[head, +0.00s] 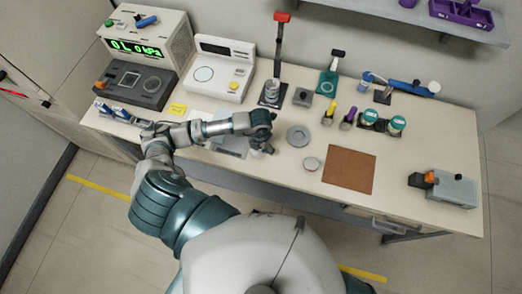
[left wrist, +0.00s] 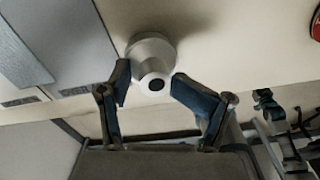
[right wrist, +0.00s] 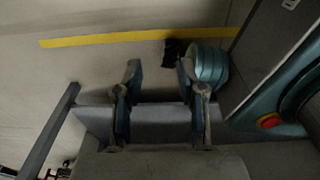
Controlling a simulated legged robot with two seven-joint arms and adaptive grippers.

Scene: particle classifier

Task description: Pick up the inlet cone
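The inlet cone, a grey metal piece with a wide round base and a narrower end with a dark hole (left wrist: 150,52), stands on the bench top in the left wrist view. My left gripper (left wrist: 151,83) is open, with one blue-padded finger on each side of the cone's narrow end. The fingers look close to the cone but not closed on it. In the head view my left gripper (head: 264,138) is low over the bench and mostly hides the cone. My right gripper (right wrist: 158,80) is open and empty over the floor, outside the head view.
Grey flat plates (left wrist: 50,40) lie beside the cone. A grey disc (head: 299,135), a small round piece (head: 312,163) and a brown mat (head: 349,171) lie right of my left gripper. A red-topped stand (head: 277,60) rises behind it. The bench's front edge is close.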

